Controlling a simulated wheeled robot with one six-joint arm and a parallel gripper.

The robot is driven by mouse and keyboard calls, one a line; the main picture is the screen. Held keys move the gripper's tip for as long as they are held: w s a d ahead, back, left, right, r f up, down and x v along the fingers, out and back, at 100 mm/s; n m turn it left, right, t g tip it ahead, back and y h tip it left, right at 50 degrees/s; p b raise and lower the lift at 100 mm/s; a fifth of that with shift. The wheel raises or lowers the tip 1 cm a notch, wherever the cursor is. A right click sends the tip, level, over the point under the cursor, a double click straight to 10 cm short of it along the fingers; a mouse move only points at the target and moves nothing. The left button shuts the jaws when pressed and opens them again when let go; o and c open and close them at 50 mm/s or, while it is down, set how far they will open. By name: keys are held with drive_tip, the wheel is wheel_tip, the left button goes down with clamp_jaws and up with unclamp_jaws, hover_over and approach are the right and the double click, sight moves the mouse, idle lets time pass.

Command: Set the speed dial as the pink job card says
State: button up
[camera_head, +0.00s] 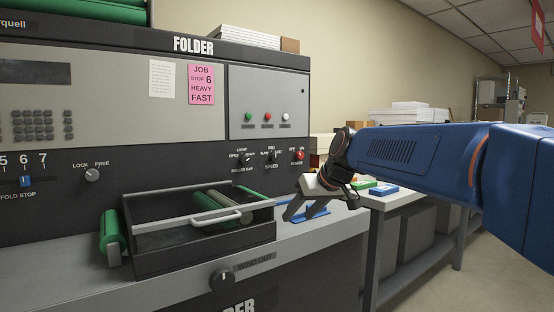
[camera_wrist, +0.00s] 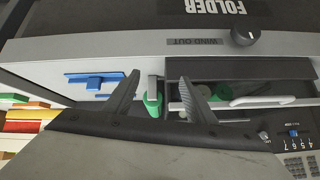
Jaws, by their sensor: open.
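The pink job card (camera_head: 201,84) is on the folder's upper panel and reads "JOB, STOP 6, HEAVY, FAST". The speed dial (camera_head: 272,157) is a small black knob on the dark front, with labels around its top; its pointer is too small to read surely. My gripper (camera_head: 305,212) is open and empty, pointing down to the right of the dial and below it, apart from it. In the wrist view my gripper (camera_wrist: 159,79) shows both fingers spread over the ledge; the speed dial cannot be made out there.
The roller gap dial (camera_head: 246,157) is left of the speed dial, and the red power knob (camera_head: 298,156) right. A tray with a grey handle (camera_head: 215,217) juts out below. The wind out knob (camera_head: 222,279) is lower. A blue piece (camera_head: 318,210) lies by my gripper.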

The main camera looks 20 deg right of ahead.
drive_tip(key=w+d+r+t, duration=0.1)
drive_tip(key=w+d+r, duration=0.1)
drive_tip(key=w+r, duration=0.5)
drive_tip(key=w+d+r+t, duration=0.1)
drive_tip(key=w+d+r, duration=0.15)
drive_tip(key=w, duration=0.75)
drive_tip(key=n+t+y, duration=0.1)
drive_tip(key=n+t, duration=0.1)
drive_tip(key=t, duration=0.1)
approach(276, 158)
drive_tip(key=x, duration=0.8)
drive_tip(key=shift+w+a+f, duration=0.1)
drive_tip(key=shift+w+a, duration=0.05)
drive_tip(key=shift+w, duration=0.25)
drive_tip(key=shift+c, duration=0.6)
drive_tip(key=c, duration=0.9)
